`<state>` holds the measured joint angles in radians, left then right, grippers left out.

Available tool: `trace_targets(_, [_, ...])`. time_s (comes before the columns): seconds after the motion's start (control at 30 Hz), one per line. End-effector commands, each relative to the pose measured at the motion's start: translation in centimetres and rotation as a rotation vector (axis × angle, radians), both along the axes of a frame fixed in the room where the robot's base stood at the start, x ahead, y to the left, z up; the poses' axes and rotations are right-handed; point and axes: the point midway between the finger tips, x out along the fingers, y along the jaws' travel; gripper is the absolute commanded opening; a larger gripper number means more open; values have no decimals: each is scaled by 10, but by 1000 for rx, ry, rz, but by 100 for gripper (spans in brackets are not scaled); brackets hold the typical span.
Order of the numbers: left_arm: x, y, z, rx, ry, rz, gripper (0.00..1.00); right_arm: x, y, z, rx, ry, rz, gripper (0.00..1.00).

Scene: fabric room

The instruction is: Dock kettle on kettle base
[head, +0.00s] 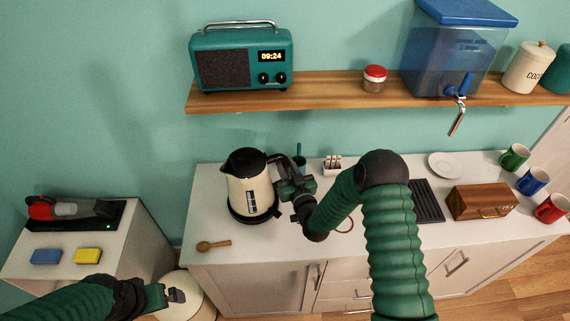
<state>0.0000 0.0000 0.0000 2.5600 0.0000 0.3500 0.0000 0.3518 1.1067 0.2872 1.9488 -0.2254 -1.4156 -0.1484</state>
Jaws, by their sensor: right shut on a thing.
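The cream kettle (248,195) with a black lid stands upright at the left part of the white counter. Its black base (252,217) shows as a dark ring directly under the kettle. I cannot tell from this view whether the kettle is fully seated on it or slightly above. My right gripper (284,177) is shut on the kettle's handle, at the kettle's right side, and hides most of the handle. My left gripper (174,295) is low at the left, away from the counter top; its jaw opening is unclear.
A wooden spoon (213,245) lies left of the base. A toast rack (332,163), a plate (445,165), a wooden bread box (480,202) and mugs (531,181) stand farther right. The shelf (330,92) hangs above. A round cream bin (197,306) is beside my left gripper.

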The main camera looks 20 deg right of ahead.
Motion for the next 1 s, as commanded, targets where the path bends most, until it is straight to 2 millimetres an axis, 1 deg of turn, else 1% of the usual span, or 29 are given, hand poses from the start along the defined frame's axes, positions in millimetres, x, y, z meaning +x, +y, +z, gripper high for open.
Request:
trace_targets(0.03, [0,0,0,0,0,0,100,1,0,3,3,-8,0,0])
trace_targets(0.3, [0,0,-4,0,0,0,100,2,-1,3,2,-8,0,0])
trace_targets(0.53, [0,0,-3,0,0,0,100,1,-1,3,3,-8,0,0])
trace_targets(1.0, [0,0,-10,0,0,0,100,2,-1,-4,3,-8,0,0])
